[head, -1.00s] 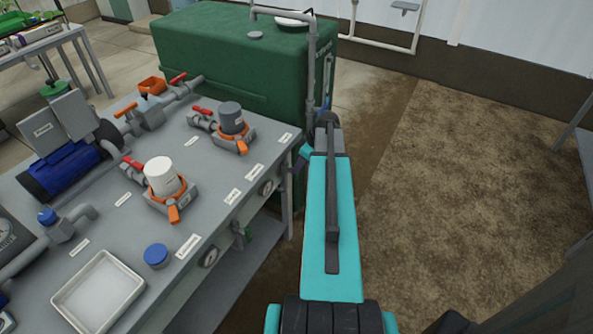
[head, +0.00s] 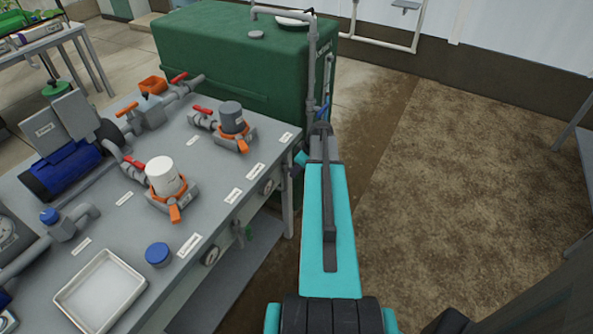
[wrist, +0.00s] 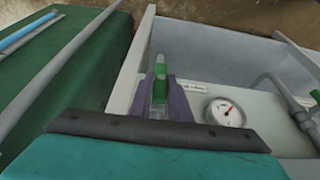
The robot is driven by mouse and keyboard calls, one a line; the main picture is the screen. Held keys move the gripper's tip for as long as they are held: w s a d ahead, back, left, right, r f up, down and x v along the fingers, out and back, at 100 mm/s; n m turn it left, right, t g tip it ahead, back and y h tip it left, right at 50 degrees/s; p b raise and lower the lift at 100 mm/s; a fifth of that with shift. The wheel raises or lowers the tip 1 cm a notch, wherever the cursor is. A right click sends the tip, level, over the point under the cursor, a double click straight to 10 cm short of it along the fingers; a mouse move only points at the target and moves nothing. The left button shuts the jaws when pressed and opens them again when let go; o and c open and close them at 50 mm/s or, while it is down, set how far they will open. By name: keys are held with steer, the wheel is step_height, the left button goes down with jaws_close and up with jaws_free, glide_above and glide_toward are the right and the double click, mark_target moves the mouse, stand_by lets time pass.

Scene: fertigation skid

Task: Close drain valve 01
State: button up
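A green-handled valve (wrist: 160,80) stands in the middle of the wrist view, at the end of the skid front near the green tank. My gripper (wrist: 158,100) has its dark purple-grey fingers on both sides of this valve. Whether the fingers touch the handle is unclear. In the head view my own arm hides this valve and my gripper. A second green-handled valve (head: 247,231) is under the bench's front edge, and part of it shows at the right edge of the wrist view (wrist: 316,96). Labels are too small to read, so I cannot tell which valve is 01.
A round gauge (wrist: 225,112) sits right of the valve in the wrist view. The green tank (head: 235,65) stands close behind the arm. The grey bench (head: 130,235) carries pipes, orange-clamped housings and a white tray (head: 100,292). The brown floor (head: 460,190) at right is clear.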

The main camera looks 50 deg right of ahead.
jaws_close()
steer(key=shift+d+y, duration=0.15)
steer(key=shift+y, duration=0.25)
steer(key=shift+w+d+g+y+p, duration=0.1)
steer(key=shift+g+y+p, duration=0.25)
steer(key=shift+y, duration=0.25)
steer(key=shift+d+f+m+g+y+p, duration=0.15)
steer(key=shift+m+y+p, duration=0.5)
steer(key=shift+y, duration=0.85)
steer(key=shift+r+m+g+y+p, duration=0.1)
steer(key=shift+m+g+y+p, duration=0.1)
steer(key=shift+y+p, duration=1.05)
steer(key=shift+d+f+m+g+y+p, duration=0.15)
steer(key=shift+m+y+p, duration=0.35)
steer(key=shift+y, duration=1.25)
steer(key=shift+a, duration=0.1)
steer(key=o, duration=0.6)
jaws_free()
steer(key=shift+c, duration=0.2)
